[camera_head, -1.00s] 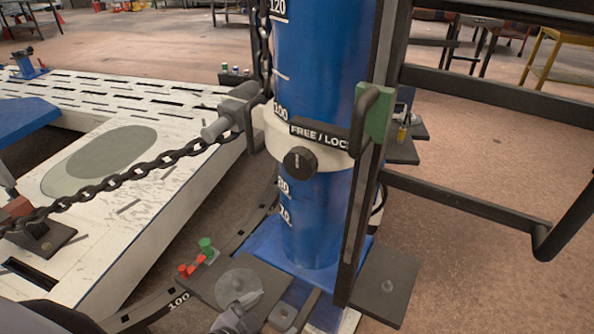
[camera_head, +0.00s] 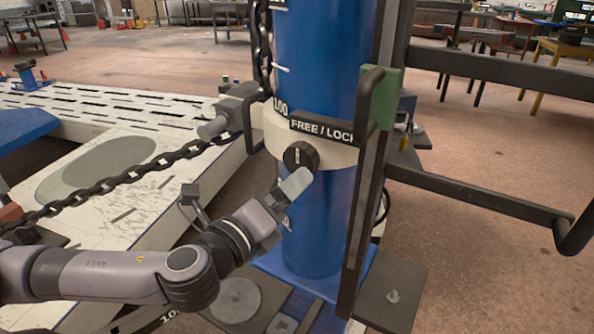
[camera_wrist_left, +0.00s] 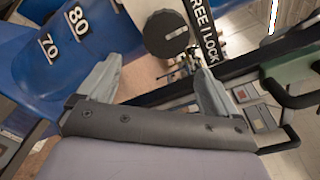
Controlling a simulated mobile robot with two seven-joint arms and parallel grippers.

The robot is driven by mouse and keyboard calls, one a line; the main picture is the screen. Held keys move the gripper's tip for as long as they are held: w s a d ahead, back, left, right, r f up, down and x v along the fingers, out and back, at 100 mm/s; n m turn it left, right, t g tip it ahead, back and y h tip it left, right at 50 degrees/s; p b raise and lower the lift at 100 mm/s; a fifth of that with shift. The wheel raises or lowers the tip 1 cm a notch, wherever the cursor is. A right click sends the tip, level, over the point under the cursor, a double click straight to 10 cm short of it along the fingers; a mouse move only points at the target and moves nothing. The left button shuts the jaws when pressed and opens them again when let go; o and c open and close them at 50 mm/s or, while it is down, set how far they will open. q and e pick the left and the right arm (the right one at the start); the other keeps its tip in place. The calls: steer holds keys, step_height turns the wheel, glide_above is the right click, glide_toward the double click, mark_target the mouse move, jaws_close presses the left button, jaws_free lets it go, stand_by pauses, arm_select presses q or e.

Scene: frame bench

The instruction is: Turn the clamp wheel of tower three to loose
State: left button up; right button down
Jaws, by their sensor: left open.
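The clamp wheel is a small black round knob (camera_head: 300,156) with a white mark, on a pale collar (camera_head: 345,153) around the blue tower (camera_head: 318,70). A black FREE / LOCK label (camera_head: 322,130) sits just above it. My left gripper (camera_head: 290,188) is just below the knob, with a pale finger near its lower edge. In the left wrist view the knob (camera_wrist_left: 166,34) lies ahead of my open left gripper (camera_wrist_left: 155,82), with the two fingers spread and nothing between them. Contact with the knob cannot be told. My right gripper is not in view.
A black chain (camera_head: 130,182) runs across the left to a grey fitting (camera_head: 228,112) beside the collar. A black upright with a green block (camera_head: 383,98) and dark rails (camera_head: 480,200) stand right of the tower. A white slotted platform (camera_head: 120,110) lies left.

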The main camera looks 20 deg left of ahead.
mark_target(298, 164)
arm_select(q)
steer(key=shift+m+t, duration=0.3)
steer(key=shift+m, duration=0.1)
steer(key=shift+w+d+r+p, duration=0.1)
steer(key=shift+w+r, duration=0.1)
steer(key=shift+w, duration=1)
steer(key=shift+w+a+r+p, duration=0.15)
steer(key=shift+w+r, duration=0.1)
steer(key=shift+w, duration=0.9)
steer(key=shift+w+d+r+p, duration=0.1)
steer(key=shift+w+d+r, duration=0.1)
steer(key=shift+w, duration=1)
steer(key=c, duration=1)
